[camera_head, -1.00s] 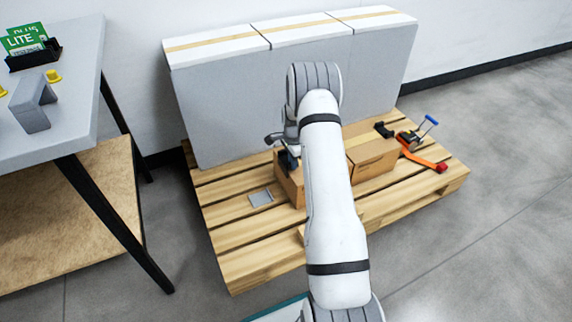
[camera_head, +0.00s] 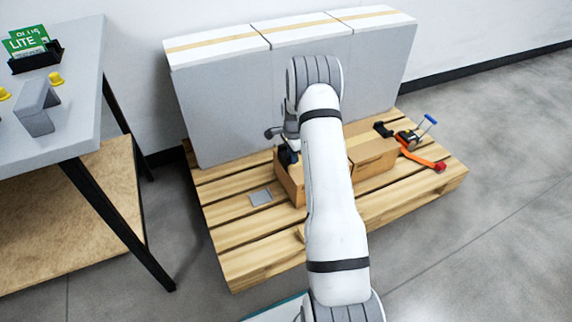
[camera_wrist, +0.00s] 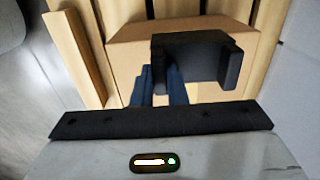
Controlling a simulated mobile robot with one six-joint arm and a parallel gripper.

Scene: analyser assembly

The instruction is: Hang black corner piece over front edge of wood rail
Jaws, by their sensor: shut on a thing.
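My gripper (camera_wrist: 162,82) is shut on a black corner piece (camera_wrist: 190,58), a bracket-like block with short legs at its ends. In the wrist view the piece is over the top of a cardboard box (camera_wrist: 125,55); whether it touches the box is unclear. In the head view my gripper (camera_head: 288,156) is dark and small at the box's left end, partly behind my arm. A wood rail (camera_wrist: 76,55) that looks like a separate strip runs beside the box at the left of the wrist view. In the head view my arm hides most of that area.
The cardboard box (camera_head: 372,160) sits on a wooden pallet (camera_head: 240,262) before tall grey panels (camera_head: 225,120). Another black piece (camera_head: 383,129) and a strap tool with a blue handle (camera_head: 425,127) and orange strap (camera_head: 430,162) are at right.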

